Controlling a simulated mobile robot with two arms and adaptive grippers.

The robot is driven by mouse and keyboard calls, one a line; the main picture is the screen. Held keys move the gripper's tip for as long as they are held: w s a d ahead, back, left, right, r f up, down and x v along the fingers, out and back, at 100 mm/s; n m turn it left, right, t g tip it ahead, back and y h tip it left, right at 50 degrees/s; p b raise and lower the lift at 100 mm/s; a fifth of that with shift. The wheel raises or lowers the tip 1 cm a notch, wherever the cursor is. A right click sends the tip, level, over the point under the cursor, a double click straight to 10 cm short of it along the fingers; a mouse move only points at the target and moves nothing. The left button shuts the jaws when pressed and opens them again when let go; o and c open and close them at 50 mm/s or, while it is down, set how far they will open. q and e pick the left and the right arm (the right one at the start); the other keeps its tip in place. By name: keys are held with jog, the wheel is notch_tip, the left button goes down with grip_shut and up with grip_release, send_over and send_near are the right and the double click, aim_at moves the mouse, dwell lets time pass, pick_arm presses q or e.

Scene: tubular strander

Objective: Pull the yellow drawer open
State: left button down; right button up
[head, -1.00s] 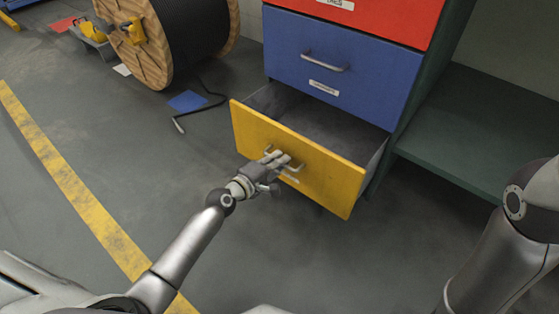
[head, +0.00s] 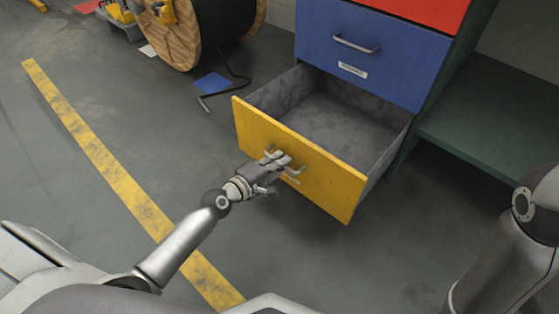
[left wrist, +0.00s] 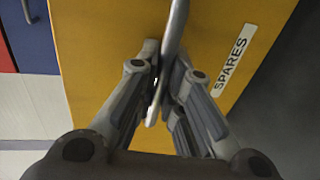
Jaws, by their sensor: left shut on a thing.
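The yellow drawer (head: 325,180) is the lowest one in the cabinet and stands well out, its grey inside empty as far as I see. My left gripper (head: 277,162) is shut on the handle of the yellow drawer (head: 293,170). In the left wrist view the handle (left wrist: 173,40) runs between the fingers of my left gripper (left wrist: 160,85), in front of the yellow face with a label reading SPARES (left wrist: 234,64). My right arm shows at the right edge of the head view, but its gripper is out of view.
A blue drawer (head: 390,60) above is shut, with a red one (head: 425,12) over it. A green shelf (head: 490,145) is at the right. A wooden cable reel (head: 185,40), a black cable and a blue sheet (head: 211,83) are at the back left. The floor around the yellow line is clear.

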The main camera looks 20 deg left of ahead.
pick_arm(q)
jog(key=c, duration=1.5)
grip_release()
jog(key=v, duration=1.2)
jog(key=shift+d, duration=0.1)
